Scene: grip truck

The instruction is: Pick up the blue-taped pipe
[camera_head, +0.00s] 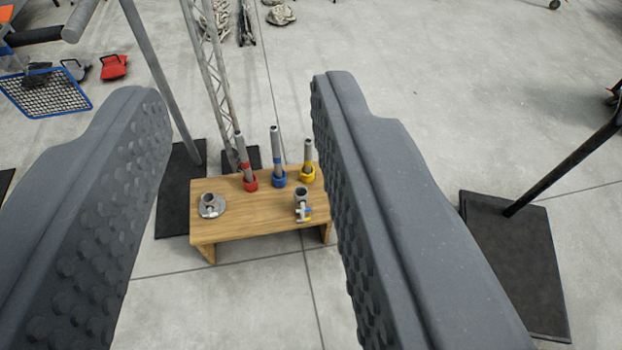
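The blue-taped pipe (276,152) is a grey metal tube with a band of blue tape. It stands upright in a blue round holder (279,180) on a small wooden table (240,220). It is the middle one of three pipes, between a red-taped pipe (241,152) and a yellow-taped pipe (308,153). My gripper (235,95) is open and empty. Its two dark, studded fingers frame the table from left and right, well short of the pipes. The right finger comes close to the yellow-taped pipe in the picture.
A round metal flange (211,206) and a metal clamp (301,206) sit on the table's front half. A lattice truss (208,75) and a leaning pole (160,80) rise behind and left. A black base plate (515,255) with a slanted pole stands right. Concrete floor is clear in front.

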